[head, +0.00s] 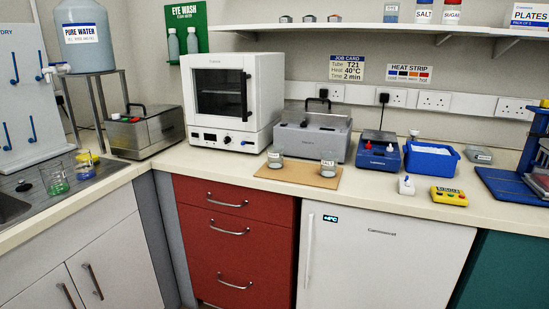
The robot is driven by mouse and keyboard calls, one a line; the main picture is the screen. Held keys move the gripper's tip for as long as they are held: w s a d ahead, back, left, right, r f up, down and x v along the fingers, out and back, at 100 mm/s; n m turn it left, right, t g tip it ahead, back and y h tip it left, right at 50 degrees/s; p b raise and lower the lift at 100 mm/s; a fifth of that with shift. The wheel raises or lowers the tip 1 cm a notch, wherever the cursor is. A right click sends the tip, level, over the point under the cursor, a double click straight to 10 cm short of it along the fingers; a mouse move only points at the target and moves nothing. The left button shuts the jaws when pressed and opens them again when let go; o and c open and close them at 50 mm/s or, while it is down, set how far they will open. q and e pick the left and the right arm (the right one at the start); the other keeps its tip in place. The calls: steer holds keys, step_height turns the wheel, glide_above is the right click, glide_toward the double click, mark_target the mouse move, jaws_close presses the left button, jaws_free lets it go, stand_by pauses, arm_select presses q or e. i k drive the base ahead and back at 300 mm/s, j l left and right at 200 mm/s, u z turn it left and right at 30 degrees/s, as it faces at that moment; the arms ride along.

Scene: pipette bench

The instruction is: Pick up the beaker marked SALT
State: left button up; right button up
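Two small clear beakers with white labels stand upright on a brown board on the counter, in the middle of the head view. One beaker (275,158) is at the board's back left. The other beaker (328,168) is at its right; its label looks like SALT, but the print is too small to be sure. Neither of my grippers is in view.
The board (298,175) lies near the counter's front edge. Behind it stand a white oven (221,130) and a grey bath (312,135). To the right are a blue block (378,155), a blue tray (431,160) and a yellow box (449,196). Glasses with coloured liquid stand at left.

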mark_target(328, 159)
steer(key=i+l, duration=0.45)
steer(key=l, duration=0.15)
steer(key=i+l, duration=0.95)
steer(key=l, duration=0.2)
